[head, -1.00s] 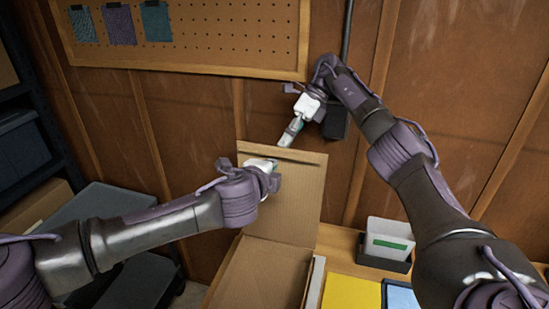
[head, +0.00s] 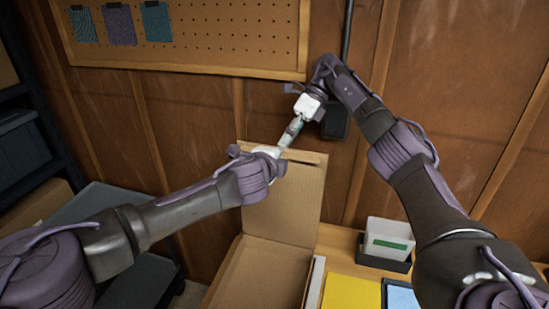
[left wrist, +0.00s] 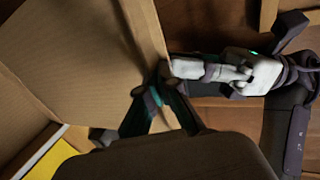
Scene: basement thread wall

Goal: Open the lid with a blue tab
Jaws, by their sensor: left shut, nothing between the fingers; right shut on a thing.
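The cardboard box (head: 258,280) stands open, with its lid (head: 290,205) raised upright near the wall. I see no blue tab; the grippers cover part of the lid's top edge. My right gripper (head: 287,142) reaches down from above and is shut at that edge; what lies between its fingers is hard to make out. In the left wrist view the right gripper (left wrist: 182,68) is beside the lid's edge (left wrist: 148,35). My left gripper (left wrist: 156,82) is shut and empty, its tips close to the lid's edge and the right fingertips.
A bin with a green label (head: 388,242) stands right of the box. A yellow sheet (head: 351,292) and a light-blue item (head: 402,298) lie in front of it. A pegboard (head: 215,35) hangs above on the wooden wall. Dark shelving (head: 30,140) is at left.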

